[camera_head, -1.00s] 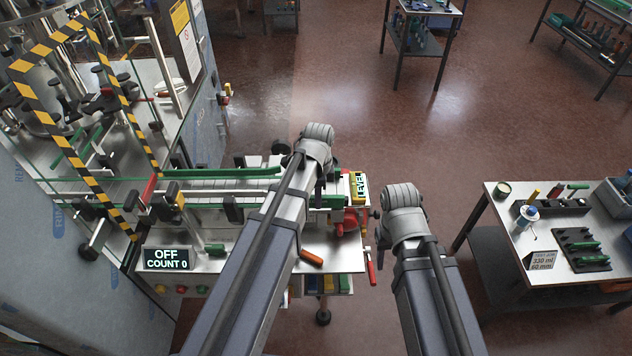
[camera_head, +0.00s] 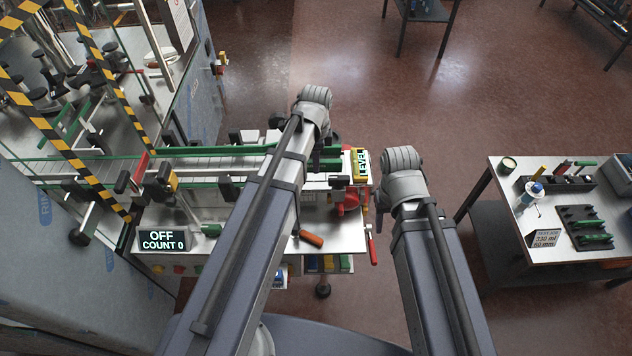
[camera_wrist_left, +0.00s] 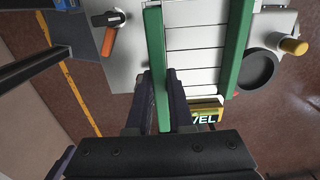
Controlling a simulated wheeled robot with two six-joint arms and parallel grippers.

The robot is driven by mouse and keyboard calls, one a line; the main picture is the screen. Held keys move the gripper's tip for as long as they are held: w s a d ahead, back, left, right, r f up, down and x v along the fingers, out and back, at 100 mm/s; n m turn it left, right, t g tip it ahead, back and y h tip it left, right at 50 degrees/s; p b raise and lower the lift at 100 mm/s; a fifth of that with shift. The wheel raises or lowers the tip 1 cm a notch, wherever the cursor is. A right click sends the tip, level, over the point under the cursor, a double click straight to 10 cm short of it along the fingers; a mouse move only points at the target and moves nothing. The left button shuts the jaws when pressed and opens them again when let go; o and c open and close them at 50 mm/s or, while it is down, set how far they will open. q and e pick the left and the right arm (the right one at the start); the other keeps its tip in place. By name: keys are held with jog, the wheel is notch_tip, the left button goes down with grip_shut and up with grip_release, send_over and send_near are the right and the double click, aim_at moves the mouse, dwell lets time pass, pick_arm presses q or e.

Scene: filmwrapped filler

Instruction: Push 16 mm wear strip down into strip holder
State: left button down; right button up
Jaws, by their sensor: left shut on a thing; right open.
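In the left wrist view a long green strip (camera_wrist_left: 155,50) runs along the near side of the slatted conveyor and passes between the fingers of my left gripper (camera_wrist_left: 160,104). The fingers are shut on this strip. A second green strip (camera_wrist_left: 236,45) lies along the conveyor's other side. I cannot make out the strip holder under the held strip. In the head view my left gripper (camera_head: 316,158) is over the conveyor's right end, largely hidden by my arm. My right gripper (camera_head: 381,192) is open, off the table's right edge, its fingers mostly hidden by its wrist.
An orange handle (camera_head: 311,239) lies on the metal table in front of the conveyor. A yellow-green LEVEL block (camera_head: 361,162) and a red clamp (camera_head: 347,200) are at the right end. An OFF/COUNT 0 display (camera_head: 164,239) stands left. A side table (camera_head: 505,205) is right, beyond open floor.

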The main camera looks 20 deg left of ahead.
aim_at(316, 185)
pick_arm(q)
notch_tip(316, 185, down, 3)
jog(key=shift+s+r+b, duration=0.1)
jog(key=shift+s+b, duration=0.05)
jog(key=shift+b, duration=0.7)
jog(key=shift+f+b, duration=1.8)
pick_arm(e)
notch_tip(316, 185, down, 6)
jog(key=shift+f, duration=0.25)
jog(key=shift+s, duration=0.15)
pick_arm(q)
jog(key=shift+f, duration=0.2)
jog(key=c, duration=0.8)
grip_release()
pick_arm(e)
jog(key=shift+f, duration=0.15)
pick_arm(q)
jog(key=shift+r, duration=0.2)
